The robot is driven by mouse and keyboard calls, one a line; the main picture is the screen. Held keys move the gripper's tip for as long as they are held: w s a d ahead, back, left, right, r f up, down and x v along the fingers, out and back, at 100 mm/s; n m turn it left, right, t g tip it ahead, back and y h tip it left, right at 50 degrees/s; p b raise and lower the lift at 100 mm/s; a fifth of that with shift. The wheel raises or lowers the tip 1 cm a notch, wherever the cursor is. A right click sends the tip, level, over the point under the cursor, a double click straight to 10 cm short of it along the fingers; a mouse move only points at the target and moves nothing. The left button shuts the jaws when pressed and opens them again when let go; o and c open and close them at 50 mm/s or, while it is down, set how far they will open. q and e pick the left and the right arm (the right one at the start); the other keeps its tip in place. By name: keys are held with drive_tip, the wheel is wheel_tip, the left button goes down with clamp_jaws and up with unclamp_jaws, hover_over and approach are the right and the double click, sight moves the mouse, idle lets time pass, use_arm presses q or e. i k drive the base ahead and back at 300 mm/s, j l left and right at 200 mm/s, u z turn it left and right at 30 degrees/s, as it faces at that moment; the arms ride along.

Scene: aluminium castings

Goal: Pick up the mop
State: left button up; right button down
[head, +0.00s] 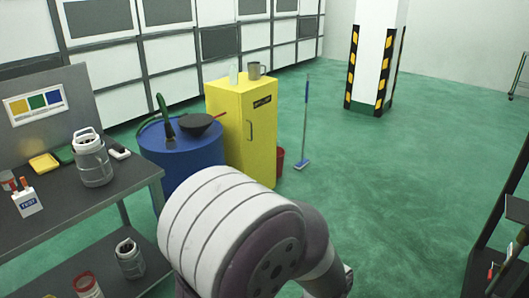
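The mop (305,127) stands upright on the green floor in the head view, a little right of the yellow cabinet. It has a thin blue and grey handle and a small flat head (302,164) resting on the floor. One of my arms fills the lower middle of the view, far nearer to me than the mop.
A yellow cabinet (241,130) with a mug (254,70) on top and a blue drum (181,158) stand left of the mop. A red bucket (279,160) is beside the cabinet. A grey workbench (75,205) is at left, dark shelving (492,225) at right. A striped pillar (370,60) stands behind; open floor lies between.

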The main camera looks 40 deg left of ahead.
sight(303, 162)
drive_tip(key=j+u, duration=0.25)
drive_tip(key=j, duration=0.15)
drive_tip(key=i+j+u, duration=0.1)
drive_tip(key=j+u, duration=0.2)
drive_tip(key=i+j+u, duration=0.1)
drive_tip(key=j+u, duration=0.15)
drive_tip(key=j, duration=0.15)
drive_tip(key=i+j+u, duration=0.1)
drive_tip(key=j+u, duration=0.15)
drive_tip(key=i+j+z, duration=0.35)
drive_tip(key=i, duration=0.35)
drive_tip(key=i+j+z, duration=0.35)
drive_tip(key=i+j, duration=0.25)
drive_tip(key=i+l, duration=0.1)
drive_tip(key=i, duration=1.1)
drive_tip(key=i+l, duration=0.1)
drive_tip(key=i, duration=1.15)
drive_tip(key=i+l+u, duration=0.15)
drive_tip(key=i+u, duration=0.2)
drive_tip(key=i, duration=1.85)
drive_tip(key=i+j+u, duration=0.15)
drive_tip(key=i+u, duration=0.25)
drive_tip(key=i, duration=0.2)
drive_tip(key=i+l+u, duration=0.1)
drive_tip(key=i+u, duration=0.35)
drive_tip(key=i, duration=0.2)
